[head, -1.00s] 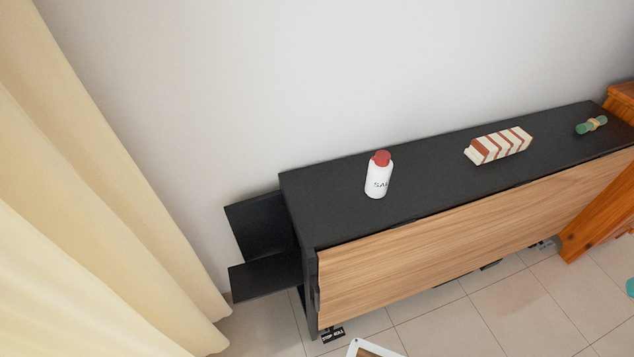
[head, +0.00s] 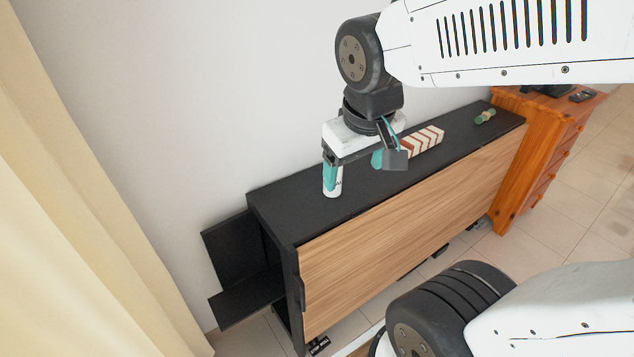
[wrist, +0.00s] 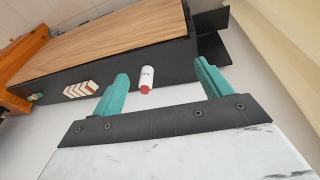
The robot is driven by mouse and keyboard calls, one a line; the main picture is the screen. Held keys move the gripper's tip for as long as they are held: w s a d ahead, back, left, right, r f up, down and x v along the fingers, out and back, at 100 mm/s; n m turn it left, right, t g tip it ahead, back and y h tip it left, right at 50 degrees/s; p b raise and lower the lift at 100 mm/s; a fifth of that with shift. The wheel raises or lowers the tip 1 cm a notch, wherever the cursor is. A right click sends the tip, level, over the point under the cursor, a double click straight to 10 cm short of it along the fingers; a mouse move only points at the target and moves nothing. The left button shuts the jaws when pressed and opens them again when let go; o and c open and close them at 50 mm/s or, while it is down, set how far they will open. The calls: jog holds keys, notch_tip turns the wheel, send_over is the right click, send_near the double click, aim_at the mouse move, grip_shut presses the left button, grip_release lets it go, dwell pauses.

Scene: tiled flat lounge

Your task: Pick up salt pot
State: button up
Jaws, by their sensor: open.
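The salt pot is a white bottle with a red cap and dark lettering. It stands upright on the black top of the cabinet, near its left end. In the head view the salt pot (head: 333,188) is mostly hidden behind a finger of my gripper (head: 354,170). In the wrist view the salt pot (wrist: 146,78) shows whole, beyond the fingertips and between them. My gripper (wrist: 162,88) has teal fingers spread wide, with nothing between them. It hangs above the cabinet top, apart from the pot as the wrist view shows.
The long black cabinet (head: 285,211) has a wooden front and stands along a white wall. A red-and-cream striped block (head: 428,140) and a small green roll (head: 485,116) lie farther right on it. An orange wooden drawer unit (head: 520,170) stands at its right end. A cream curtain (head: 60,220) hangs at left.

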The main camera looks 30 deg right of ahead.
jog(key=w+d+f+t+h, duration=0.1)
jog(key=w+d+f, duration=0.2)
jog(key=w+d, duration=0.25)
jog(key=w+d+f+t+h, duration=0.1)
jog(key=w+d+f+t, duration=0.2)
jog(key=w, duration=0.4)
jog(key=n+t+y, duration=0.2)
jog(key=t, duration=0.1)
send_over(339, 174)
jog(key=s, duration=0.2)
notch_tip(339, 174, down, 9)
jog(key=f+t+y, duration=0.1)
jog(key=f, duration=0.1)
jog(key=f+t+y, duration=0.1)
jog(key=f, duration=0.1)
jog(key=d+f+n+t+y, duration=0.1)
jog(key=f, duration=0.1)
jog(key=shift+f+y, duration=0.3)
jog(key=shift+y, duration=0.1)
jog(key=shift+s+f+t+y, duration=0.3)
jog(key=shift+f+t+y, duration=0.1)
jog(key=shift+f+t, duration=0.1)
jog(key=shift+w+a, duration=0.15)
jog(key=x, duration=0.7)
jog(key=shift+w+f, duration=0.1)
jog(key=shift+w, duration=0.1)
jog(key=c, duration=1.1)
